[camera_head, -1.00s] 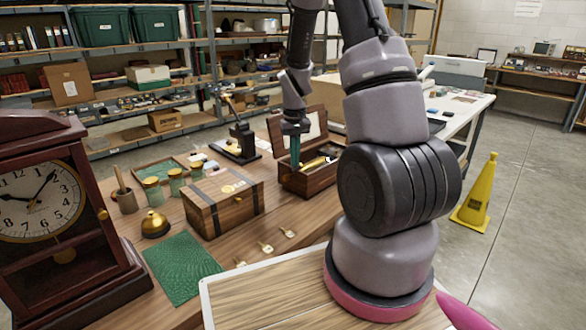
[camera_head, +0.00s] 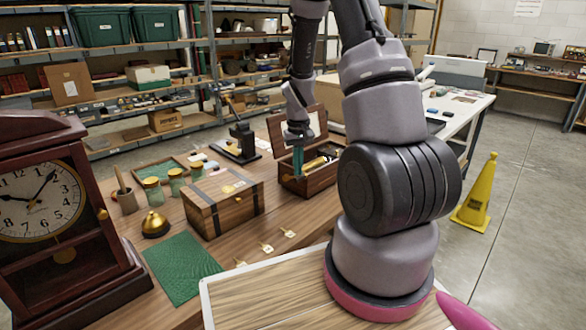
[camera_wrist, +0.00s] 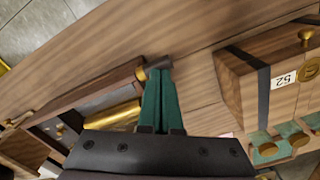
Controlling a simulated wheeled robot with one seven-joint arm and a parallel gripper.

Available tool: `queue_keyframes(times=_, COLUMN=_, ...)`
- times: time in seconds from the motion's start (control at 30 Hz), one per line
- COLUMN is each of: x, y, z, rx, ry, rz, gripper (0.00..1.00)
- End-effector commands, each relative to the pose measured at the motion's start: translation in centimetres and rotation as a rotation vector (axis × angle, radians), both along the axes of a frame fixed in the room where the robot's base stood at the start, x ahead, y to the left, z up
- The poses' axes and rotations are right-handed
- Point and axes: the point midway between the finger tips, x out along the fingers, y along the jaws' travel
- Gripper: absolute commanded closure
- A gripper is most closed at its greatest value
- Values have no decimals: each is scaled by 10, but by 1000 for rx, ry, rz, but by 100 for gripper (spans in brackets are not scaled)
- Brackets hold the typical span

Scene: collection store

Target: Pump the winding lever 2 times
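The open wooden music box (camera_head: 310,186) stands on the table, lid up, with a brass cylinder (camera_wrist: 102,118) inside. In the wrist view the winding lever (camera_wrist: 159,62) shows as a short dark grip with a brass end at the box's outer edge. My gripper (camera_head: 298,172) points down at the near left side of this box. Its two teal fingers (camera_wrist: 160,72) are together, and their tips overlap the lever's grip in the wrist view. Touching or pressing cannot be told. Nothing shows between the fingers. The lever is not clear in the head view.
A closed banded chest (camera_head: 222,200) stands just left of the music box. Small brass-and-white tags (camera_head: 266,247) lie in front. A brass bell (camera_head: 155,224), a green mat (camera_head: 182,266) and a clock (camera_head: 50,205) are farther left. A black device (camera_head: 240,145) stands behind.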

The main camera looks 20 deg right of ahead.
Motion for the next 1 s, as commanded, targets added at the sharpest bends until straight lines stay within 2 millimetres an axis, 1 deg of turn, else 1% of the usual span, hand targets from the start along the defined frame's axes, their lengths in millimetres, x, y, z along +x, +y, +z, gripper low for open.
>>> queue_keyframes(times=0.27, x=-1, y=0, z=-2, rx=0, ry=2, rz=-1, gripper=100)
queue_keyframes(times=0.7, x=-8, y=-4, z=-24, rx=0, ry=3, rz=-2, gripper=100)
queue_keyframes(times=1.0, x=-9, y=-4, z=-26, rx=0, ry=1, rz=-1, gripper=100)
